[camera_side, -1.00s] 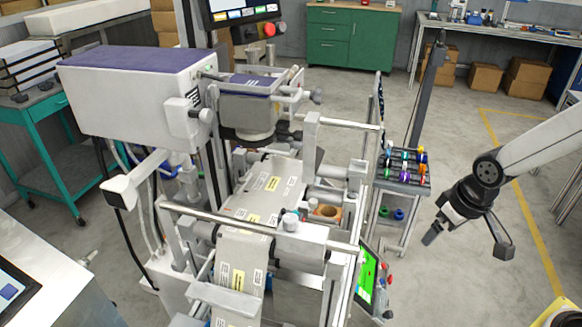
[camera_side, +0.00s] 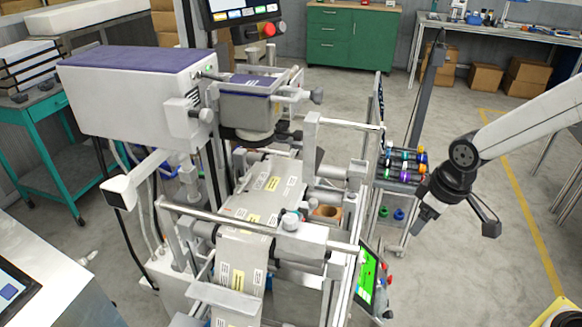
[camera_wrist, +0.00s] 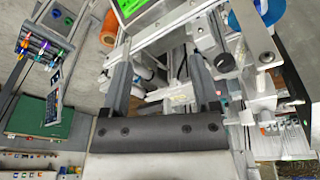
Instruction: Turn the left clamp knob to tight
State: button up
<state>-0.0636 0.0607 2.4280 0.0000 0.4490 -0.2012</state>
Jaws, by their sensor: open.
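My gripper (camera_side: 423,219) is in the air to the right of the labelling machine, clear of it in the side view. In the wrist view its two fingers (camera_wrist: 158,55) are spread with nothing held between them. A small grey-blue knob (camera_side: 291,221) stands on a pale clamp block (camera_side: 302,238) on the front crossbar, beside the label web. A similar knob (camera_wrist: 224,62) shows right of the fingers in the wrist view. I cannot tell for certain which knob is the left clamp knob, or how tight it is.
The label web (camera_side: 262,192) runs down the machine's middle. A metal crossbar (camera_side: 205,217) and an upright frame post (camera_side: 311,135) stand around it. A green screen (camera_side: 367,275) is on the near right side.

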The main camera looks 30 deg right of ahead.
jog(key=w+a+r+n+g, duration=0.1)
jog(key=w+a+r+n, duration=0.4)
jog(key=w+a+n, duration=0.5)
notch_tip(320, 180, up, 4)
jog(key=n+g, duration=0.1)
jog(key=n, duration=1)
send_over(290, 218)
jog(key=shift+d+f, duration=0.1)
jog(key=shift+d, duration=0.3)
jog(key=shift+a+n, duration=0.4)
jog(key=shift+f, duration=3.8)
grip_shut()
